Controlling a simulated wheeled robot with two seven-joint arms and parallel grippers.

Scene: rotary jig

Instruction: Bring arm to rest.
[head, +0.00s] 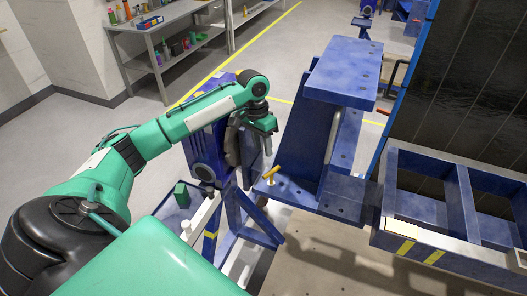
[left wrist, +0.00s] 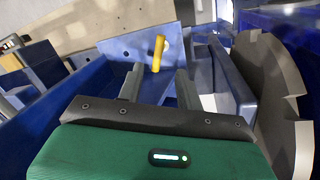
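My left arm, green with black joints, reaches out from the lower left in the head view. My left gripper (head: 267,143) hangs from its wrist beside the blue rotary jig (head: 340,75). In the left wrist view the two grey fingers of the left gripper (left wrist: 158,87) stand apart with nothing between them. A yellow handle (head: 271,173) sits on the jig's blue plate below and apart from the gripper. The yellow handle (left wrist: 158,52) also shows beyond the fingertips in the left wrist view. My right gripper is not in view.
A toothed grey disc (left wrist: 267,85) is close on the right in the left wrist view. A blue frame with compartments (head: 452,200) stands at the right of the head view. A grey shelf table (head: 165,35) with small items stands at the back left. Open floor lies between.

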